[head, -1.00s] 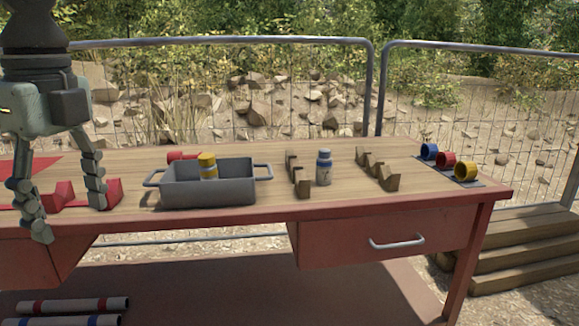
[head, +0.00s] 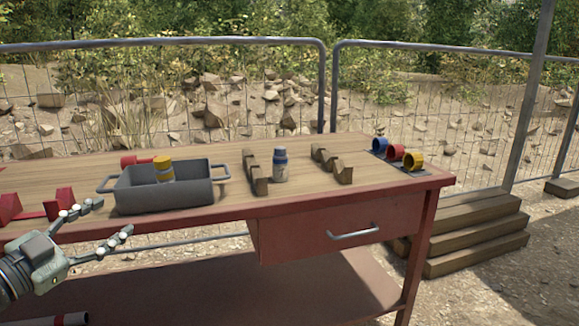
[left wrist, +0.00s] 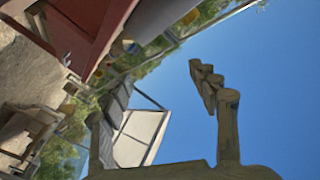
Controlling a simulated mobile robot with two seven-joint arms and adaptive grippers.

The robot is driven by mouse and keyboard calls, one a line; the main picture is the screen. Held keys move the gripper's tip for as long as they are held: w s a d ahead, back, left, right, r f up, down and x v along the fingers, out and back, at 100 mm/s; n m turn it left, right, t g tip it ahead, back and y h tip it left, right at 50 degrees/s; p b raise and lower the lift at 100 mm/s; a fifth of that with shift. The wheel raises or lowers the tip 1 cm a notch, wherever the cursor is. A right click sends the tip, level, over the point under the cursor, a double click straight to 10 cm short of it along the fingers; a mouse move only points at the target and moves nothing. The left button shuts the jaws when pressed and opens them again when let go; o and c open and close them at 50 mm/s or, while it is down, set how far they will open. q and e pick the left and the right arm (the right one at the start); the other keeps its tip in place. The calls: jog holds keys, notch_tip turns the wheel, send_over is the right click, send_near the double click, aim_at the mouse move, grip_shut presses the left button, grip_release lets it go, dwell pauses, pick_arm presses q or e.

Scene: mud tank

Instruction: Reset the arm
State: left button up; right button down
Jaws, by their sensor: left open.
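My left gripper (head: 106,226) is at the lower left of the head view, in front of the workbench's near edge and below its top. Its two fingers are spread, with nothing between them. In the left wrist view the fingers (left wrist: 158,110) stand apart against sky and fence, with the bench at the upper left, tilted. My right gripper does not show in any view.
Wooden steps (head: 475,235) stand at right; a mesh fence (head: 445,125) runs behind.

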pick_arm(q)
jog(key=s+a+f+n+g+y, duration=0.1)
jog(key=s+a+f+n+y, duration=0.15)
jog(key=f, duration=0.55)
jog(key=s+a+f+n+g+y, duration=0.2)
jog(key=f+n+y, duration=0.2)
jog(key=f, duration=0.4)
jog(key=s+a+f+n+g+y, duration=0.1)
jog(key=s+a+f+n+y, duration=0.2)
jog(key=f, duration=0.5)
jog(key=s+d+f+g, duration=0.4)
jog(key=s+d+f, duration=0.3)
jog(key=s+f, duration=0.2)
jog(key=s+d+f+g, duration=0.5)
jog(key=s+d+f, duration=0.2)
jog(key=s+f, duration=0.2)
jog(key=shift+d+f+g+h, duration=0.25)
jog(key=shift+f+h, duration=0.2)
jog(key=shift+f, duration=0.45)
jog(key=shift+s, duration=0.1)
